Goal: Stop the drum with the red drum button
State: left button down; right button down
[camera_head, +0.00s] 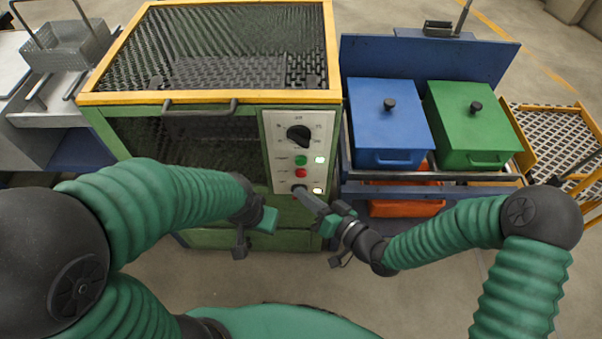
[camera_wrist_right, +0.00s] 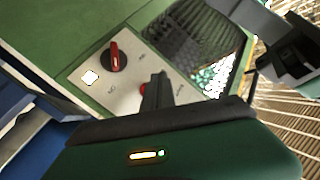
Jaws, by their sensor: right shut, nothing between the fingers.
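The red drum button (camera_head: 300,173) is on the pale control panel (camera_head: 313,145) at the machine's front right, below a green button (camera_head: 300,160). The red button also shows in the right wrist view (camera_wrist_right: 143,89), partly hidden by my fingers. My right gripper (camera_head: 303,193) is shut and empty, its tip in front of the panel's lower part, just below the red button. In the wrist view the shut fingers (camera_wrist_right: 157,78) overlap the button; I cannot tell if they touch it. The dark mesh drum (camera_head: 225,72) lies inside the yellow-edged frame. My left gripper (camera_head: 255,228) hangs before the machine; its jaw state is unclear.
A black dial (camera_head: 299,134) is above the buttons, and a red-handled rotary switch (camera_wrist_right: 114,57) is close to my right fingers. Two lamps on the panel are lit. A blue bin (camera_head: 388,120) and a green bin (camera_head: 470,120) stand to the right. The floor in front is clear.

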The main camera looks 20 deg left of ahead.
jog(key=s, duration=0.1)
jog(key=s+d, duration=0.1)
jog(key=s, duration=0.1)
jog(key=shift+w, duration=0.1)
dwell(0.3)
jog(key=w+d+f+h, duration=0.1)
jog(key=d+f+h, duration=0.15)
jog(key=d, duration=0.25)
jog(key=w+d+f+g+h, duration=0.1)
jog(key=d+f+h, duration=0.15)
jog(key=d, duration=0.25)
jog(key=w+d+f+h, duration=0.1)
jog(key=d+h, duration=0.3)
jog(key=d, duration=0.1)
jog(key=s+d+r+m+g+h, duration=0.2)
jog(key=s+d+h, duration=0.15)
jog(key=d, duration=0.65)
jog(key=s+d+r+m+g+h, duration=0.2)
jog(key=s+d+r+m, duration=0.1)
jog(key=s+d+r, duration=0.3)
jog(key=w+p+v, duration=0.2)
jog(key=p+v, duration=0.9)
jog(key=p, duration=0.1)
jog(key=w+r+p+v, duration=0.1)
jog(key=w+p+v, duration=0.1)
jog(key=p+v, duration=0.9)
jog(key=shift+w+p, duration=0.3)
jog(key=shift+p, duration=0.6)
